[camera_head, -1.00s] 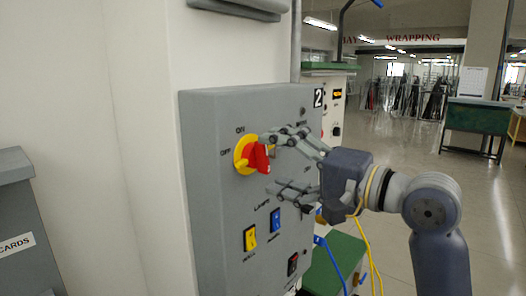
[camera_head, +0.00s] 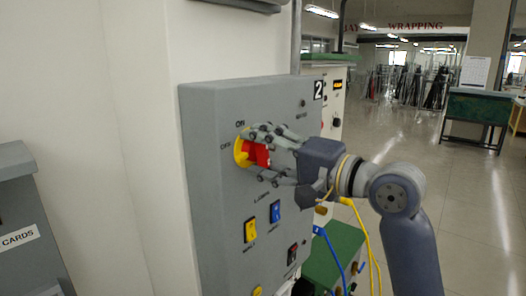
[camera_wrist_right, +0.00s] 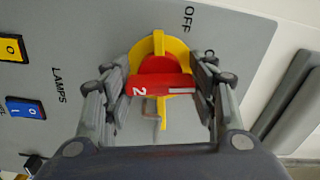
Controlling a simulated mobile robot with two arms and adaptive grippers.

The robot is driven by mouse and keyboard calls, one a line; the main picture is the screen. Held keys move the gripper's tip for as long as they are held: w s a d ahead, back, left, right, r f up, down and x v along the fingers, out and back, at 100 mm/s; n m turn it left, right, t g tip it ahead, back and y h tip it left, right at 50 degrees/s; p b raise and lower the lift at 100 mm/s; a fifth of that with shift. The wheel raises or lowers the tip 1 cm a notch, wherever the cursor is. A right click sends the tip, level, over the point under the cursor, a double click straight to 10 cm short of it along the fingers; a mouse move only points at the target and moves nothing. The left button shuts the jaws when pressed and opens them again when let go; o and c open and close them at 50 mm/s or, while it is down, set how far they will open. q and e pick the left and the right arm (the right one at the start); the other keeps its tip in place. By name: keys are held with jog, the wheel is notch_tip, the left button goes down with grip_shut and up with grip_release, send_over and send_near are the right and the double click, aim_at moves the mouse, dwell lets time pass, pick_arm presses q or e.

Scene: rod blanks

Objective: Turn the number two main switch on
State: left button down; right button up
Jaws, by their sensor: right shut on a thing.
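The number two main switch has a red handle (camera_head: 258,154) on a yellow plate (camera_head: 240,152), on a grey cabinet (camera_head: 215,190) marked 2. ON is printed above the plate and OFF to its left. My right gripper (camera_head: 264,156) is at the handle, its fingers shut on it. In the right wrist view the red handle (camera_wrist_right: 160,87), marked 2, lies crosswise between the fingers (camera_wrist_right: 162,90), with its white stripe towards the right. The word OFF is above it there. The fingers partly hide the handle in the head view. My left gripper is not in view.
Below the switch are a yellow lamp switch (camera_head: 250,230), a blue lamp switch (camera_head: 275,211) and a dark red switch (camera_head: 292,254). A blue cable and yellow cables hang near my right arm. A green-topped box (camera_head: 338,250) stands low beside the cabinet. Open floor lies right.

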jog(key=p, duration=0.1)
jog(key=m+p, duration=0.1)
jog(key=shift+r+p, duration=0.25)
jog(key=shift+p, duration=0.15)
jog(key=shift+f+m+p, duration=0.15)
jog(key=shift+m+p, duration=0.5)
jog(key=shift+m, duration=0.15)
jog(key=shift+f, duration=0.1)
jog(key=o, duration=1.5)
jog(key=shift+d, duration=0.15)
jog(key=v, duration=1.1)
jog(key=shift+s+d, duration=0.25)
